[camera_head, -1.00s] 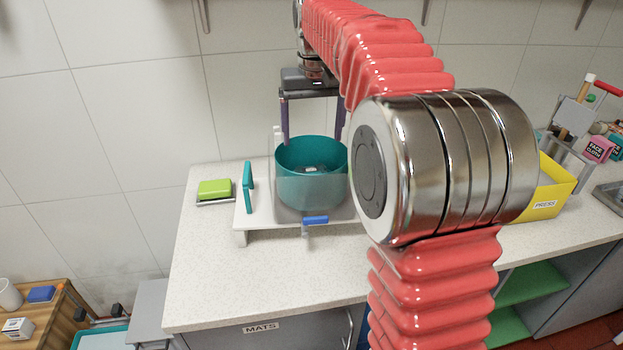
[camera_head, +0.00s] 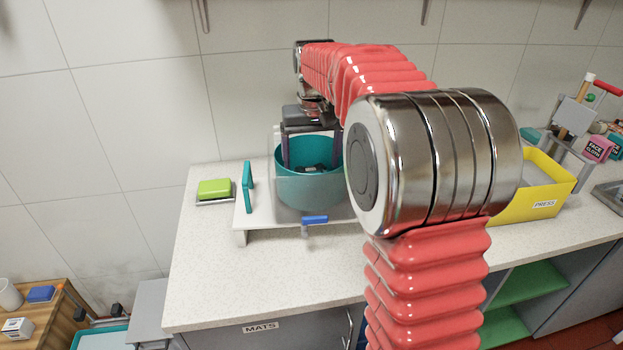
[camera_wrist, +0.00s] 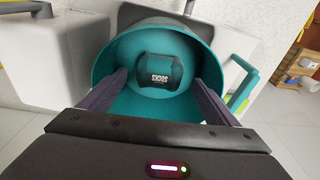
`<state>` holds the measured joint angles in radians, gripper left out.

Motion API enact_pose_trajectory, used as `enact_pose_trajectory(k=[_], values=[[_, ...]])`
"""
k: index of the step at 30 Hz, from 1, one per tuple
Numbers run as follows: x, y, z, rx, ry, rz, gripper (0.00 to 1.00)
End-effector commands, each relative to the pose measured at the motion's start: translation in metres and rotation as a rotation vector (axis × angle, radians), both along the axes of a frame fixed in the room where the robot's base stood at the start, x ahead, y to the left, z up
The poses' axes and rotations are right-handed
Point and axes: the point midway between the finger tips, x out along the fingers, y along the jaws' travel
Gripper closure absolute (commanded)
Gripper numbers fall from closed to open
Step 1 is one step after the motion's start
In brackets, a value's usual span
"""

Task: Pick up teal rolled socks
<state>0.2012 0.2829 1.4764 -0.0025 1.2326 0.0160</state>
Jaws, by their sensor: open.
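The teal rolled socks (camera_wrist: 160,72), with a dark label reading SOCKS, lie at the bottom of a teal round tub (camera_wrist: 108,62). The tub (camera_head: 308,190) stands on a white raised board on the counter, behind a clear panel. In the head view only a dark bit of the socks (camera_head: 314,168) shows inside. My gripper (camera_head: 312,160) points down into the tub's mouth. Its two purple fingers (camera_wrist: 159,82) are open, one on each side of the socks in the wrist view. I cannot tell the remaining height above them.
A teal handle (camera_head: 248,187) stands upright left of the tub, and a blue-handled tap or lever (camera_head: 314,219) is in front. A green sponge (camera_head: 214,189) lies farther left. A yellow PRESS bin (camera_head: 540,192) stands right. The counter front (camera_head: 270,280) is clear.

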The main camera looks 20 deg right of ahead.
Motion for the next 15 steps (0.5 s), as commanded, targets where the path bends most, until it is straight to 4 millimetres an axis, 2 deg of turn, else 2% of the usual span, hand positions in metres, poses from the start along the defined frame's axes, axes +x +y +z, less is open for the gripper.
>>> enact_pose_trajectory(k=[8,15], values=[[0.0,0.0,-0.001,0.0,0.0,0.0,0.16],[0.006,-0.004,-0.025,0.0,0.002,0.0,0.16]])
